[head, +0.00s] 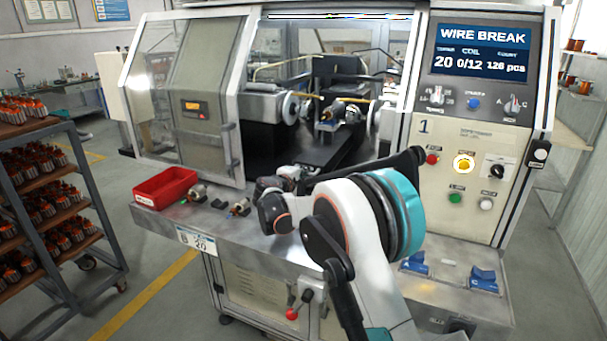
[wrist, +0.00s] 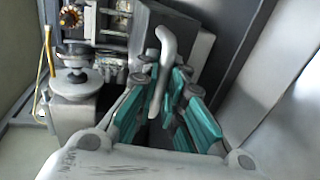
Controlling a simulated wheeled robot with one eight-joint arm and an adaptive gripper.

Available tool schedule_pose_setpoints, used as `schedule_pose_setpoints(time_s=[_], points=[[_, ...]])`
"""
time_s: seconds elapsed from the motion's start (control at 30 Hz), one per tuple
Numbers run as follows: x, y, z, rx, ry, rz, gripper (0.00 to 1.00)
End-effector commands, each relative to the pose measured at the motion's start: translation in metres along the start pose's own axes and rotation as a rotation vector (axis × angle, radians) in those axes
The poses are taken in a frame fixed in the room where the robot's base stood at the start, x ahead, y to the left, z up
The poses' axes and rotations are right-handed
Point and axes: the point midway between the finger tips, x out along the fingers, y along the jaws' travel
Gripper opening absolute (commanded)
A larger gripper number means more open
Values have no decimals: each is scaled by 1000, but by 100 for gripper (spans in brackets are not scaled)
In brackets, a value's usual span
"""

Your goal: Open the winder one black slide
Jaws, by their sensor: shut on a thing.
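The winder (head: 475,130) stands in front of me, with its glazed sliding door (head: 190,100) drawn to the left and its work opening uncovered. The black slide (head: 345,150) lies low inside the opening. In the wrist view, a grey bent handle (wrist: 165,45) stands up in front of a dark block (wrist: 180,38). My gripper (wrist: 158,85) has its teal fingers on both sides of this handle and is shut on it. In the head view my arm hides most of the gripper and the handle.
A red bin (head: 166,187) and small parts (head: 240,207) sit on the front ledge. The screen (head: 480,52) reads WIRE BREAK, above buttons (head: 464,164) on the right panel. A rack of parts (head: 50,190) stands at left. A round spindle (wrist: 76,82) is left of my gripper.

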Motion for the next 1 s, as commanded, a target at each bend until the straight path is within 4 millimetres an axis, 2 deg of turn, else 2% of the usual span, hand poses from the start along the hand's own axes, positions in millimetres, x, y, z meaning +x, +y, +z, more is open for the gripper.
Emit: schedule_pose_setpoints(time_s=[0.17, 0.37, 0.57, 1.0], points=[[-4, -1, 0, 0, 0, -1, 0], [-26, -6, -1, 0, 1, -1, 0], [-70, -16, -1, 0, 3, -2, 0], [-191, -42, -1, -1, 4, -1, 0]])
